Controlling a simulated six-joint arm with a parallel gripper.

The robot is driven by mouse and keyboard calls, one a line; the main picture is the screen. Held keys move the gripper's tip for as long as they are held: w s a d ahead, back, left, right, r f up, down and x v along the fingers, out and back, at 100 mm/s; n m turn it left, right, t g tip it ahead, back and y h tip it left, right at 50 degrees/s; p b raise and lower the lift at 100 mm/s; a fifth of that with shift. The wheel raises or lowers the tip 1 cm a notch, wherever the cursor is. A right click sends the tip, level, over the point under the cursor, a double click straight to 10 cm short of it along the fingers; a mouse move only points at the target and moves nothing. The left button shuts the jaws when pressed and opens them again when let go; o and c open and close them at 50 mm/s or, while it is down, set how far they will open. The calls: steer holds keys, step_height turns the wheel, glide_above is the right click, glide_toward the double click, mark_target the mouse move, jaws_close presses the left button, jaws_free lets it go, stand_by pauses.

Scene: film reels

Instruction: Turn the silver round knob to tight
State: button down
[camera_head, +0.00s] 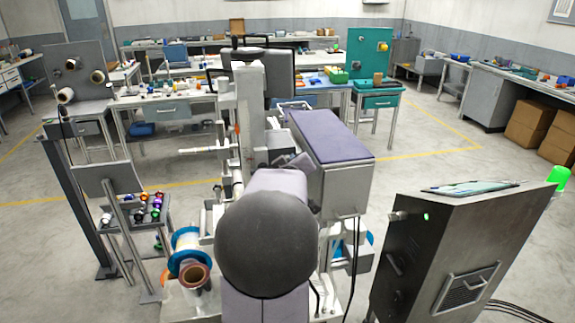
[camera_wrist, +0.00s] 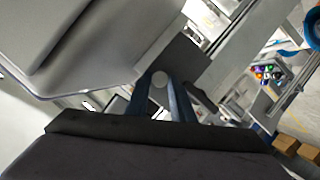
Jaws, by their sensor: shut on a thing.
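In the head view my own arm blocks the sight of the gripper, and I cannot make out the knob there.
A grey machine with a purple-grey top (camera_head: 328,137) stands just beyond my arm. A dark control cabinet (camera_head: 433,255) is at the right. Blue-rimmed reels (camera_head: 188,240) and a stand of coloured spools (camera_head: 150,207) are at the left. Open floor lies behind the cabinet.

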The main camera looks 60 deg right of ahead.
stand_by(0.5)
steer(key=c, duration=1.5)
jaws_free()
steer(key=shift+c, duration=0.2)
steer(key=shift+a, duration=0.1)
steer(key=p+v, duration=0.1)
steer(key=v, duration=0.7)
steer(key=shift+p, duration=0.4)
steer(key=shift+s, duration=0.1)
